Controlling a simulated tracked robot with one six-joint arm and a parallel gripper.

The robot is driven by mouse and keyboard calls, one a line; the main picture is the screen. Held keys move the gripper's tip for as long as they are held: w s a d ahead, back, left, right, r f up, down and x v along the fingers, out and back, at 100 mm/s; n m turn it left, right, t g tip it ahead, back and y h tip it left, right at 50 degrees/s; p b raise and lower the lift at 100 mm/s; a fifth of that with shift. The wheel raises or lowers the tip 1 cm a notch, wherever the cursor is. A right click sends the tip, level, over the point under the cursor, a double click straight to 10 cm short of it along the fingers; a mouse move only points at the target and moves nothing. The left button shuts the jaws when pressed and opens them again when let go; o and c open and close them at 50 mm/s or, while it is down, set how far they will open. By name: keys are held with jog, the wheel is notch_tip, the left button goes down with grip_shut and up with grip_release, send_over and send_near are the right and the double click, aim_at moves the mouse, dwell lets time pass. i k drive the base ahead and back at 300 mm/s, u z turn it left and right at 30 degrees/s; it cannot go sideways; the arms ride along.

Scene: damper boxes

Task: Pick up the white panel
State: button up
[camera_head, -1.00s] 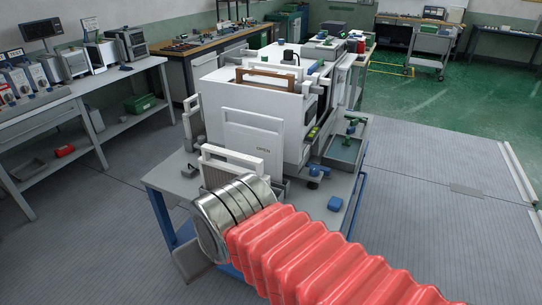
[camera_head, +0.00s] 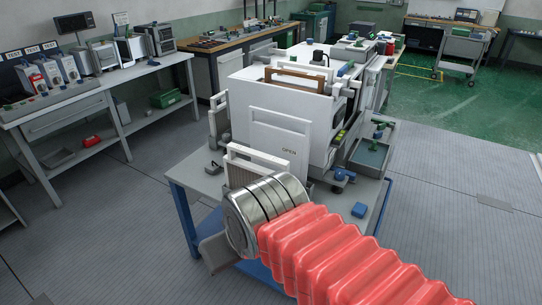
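A white box unit (camera_head: 262,98) stands on a grey and blue cart. Its front has a white panel (camera_head: 280,138) with a raised frame and the word OPEN. A separate upright white panel (camera_head: 258,158) with a handle-like top bar stands in front of it, its lower part behind my wrist. I cannot tell which one the task names. My arm, in red ribbed cover, reaches from the lower right to a silver cuff at my gripper (camera_head: 245,222), close in front of the upright panel. The fingers are hidden, so their state and any contact do not show.
The cart top (camera_head: 195,165) has some bare space at left. A blue block (camera_head: 360,210) and a tray (camera_head: 370,154) sit at its right. A bench with devices (camera_head: 75,100) stands at left. Grey floor (camera_head: 470,240) is free at right.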

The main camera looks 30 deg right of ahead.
aim_at(294, 147)
jog(key=i, duration=0.9)
jog(key=z, duration=0.05)
